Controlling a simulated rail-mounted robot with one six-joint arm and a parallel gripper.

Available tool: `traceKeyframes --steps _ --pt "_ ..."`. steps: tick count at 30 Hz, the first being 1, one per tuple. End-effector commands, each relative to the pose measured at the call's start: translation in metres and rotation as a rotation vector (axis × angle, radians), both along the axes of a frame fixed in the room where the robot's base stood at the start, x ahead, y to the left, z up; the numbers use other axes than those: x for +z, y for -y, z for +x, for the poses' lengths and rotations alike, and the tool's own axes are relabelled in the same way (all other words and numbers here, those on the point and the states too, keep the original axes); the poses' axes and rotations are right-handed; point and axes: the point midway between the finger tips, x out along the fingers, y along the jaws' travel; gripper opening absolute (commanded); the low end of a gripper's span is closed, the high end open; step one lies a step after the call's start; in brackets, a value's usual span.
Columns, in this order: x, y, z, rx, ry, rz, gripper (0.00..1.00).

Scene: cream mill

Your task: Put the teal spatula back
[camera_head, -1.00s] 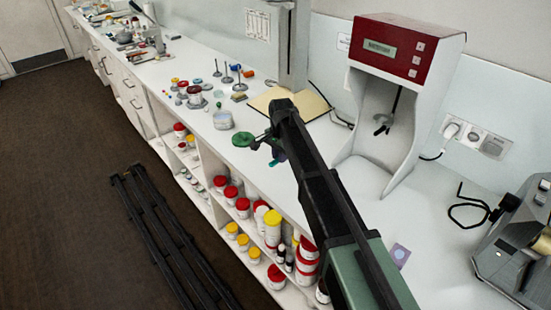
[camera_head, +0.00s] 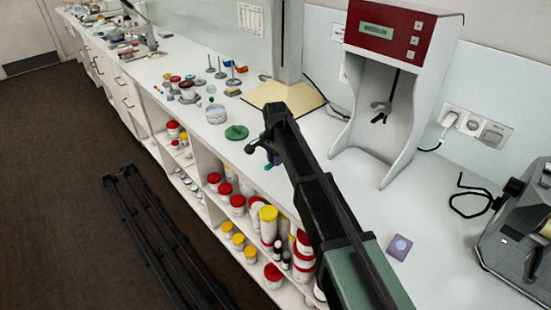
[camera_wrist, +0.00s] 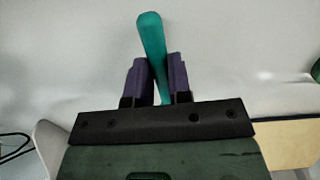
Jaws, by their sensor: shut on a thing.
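The teal spatula (camera_wrist: 151,45) is between the two purple finger pads of my gripper (camera_wrist: 157,78) in the wrist view. Its broad rounded end points away from my gripper over the pale counter; its other end is hidden between the fingers. My gripper is shut on it. In the head view my gripper (camera_head: 264,152) is above the counter near its front edge, right of a green disc (camera_head: 236,132). The spatula is mostly hidden by my arm there. I cannot tell how high it is above the counter.
A cream board (camera_head: 268,96) lies behind my gripper by a grey post (camera_head: 289,45). A red and white mixer (camera_head: 425,90) stands to the right. A clear container (camera_head: 216,114) and small weights stand further left. Shelves of jars (camera_head: 268,225) are below the counter.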

Motion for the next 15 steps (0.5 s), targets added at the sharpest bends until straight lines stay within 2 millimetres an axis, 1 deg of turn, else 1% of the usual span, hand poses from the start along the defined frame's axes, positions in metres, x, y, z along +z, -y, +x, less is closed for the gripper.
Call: traceKeyframes --steps 7,15 --pt "-0.0078 -0.0002 -0.0001 0.000 0.000 0.000 0.00" --pt "-0.0076 -0.0002 -0.0001 0.000 0.000 0.000 0.00"
